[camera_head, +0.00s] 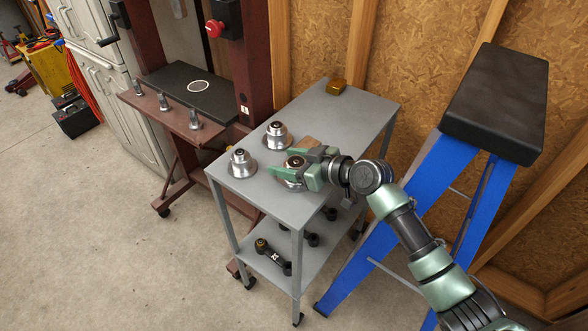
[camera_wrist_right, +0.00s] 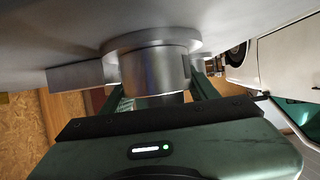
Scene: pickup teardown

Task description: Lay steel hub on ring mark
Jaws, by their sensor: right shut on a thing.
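My right gripper (camera_head: 298,172) is at the front of the grey cart and is shut on a steel hub (camera_head: 287,182). In the right wrist view my gripper (camera_wrist_right: 160,92) has one finger on each side of the hub (camera_wrist_right: 153,68). The hub's wide flange is at or very close to the cart top; I cannot tell if they touch. Two similar steel hubs stand upright beside it, one at the left front (camera_head: 242,164) and one behind (camera_head: 277,137). The white ring mark (camera_head: 198,86) is on a black plate and looks empty. My left gripper is not in view.
The grey cart (camera_head: 360,105) carries a brass-coloured block (camera_head: 337,84) and a brown block (camera_head: 307,142). A blue stepladder (camera_head: 400,205) stands right of the cart.

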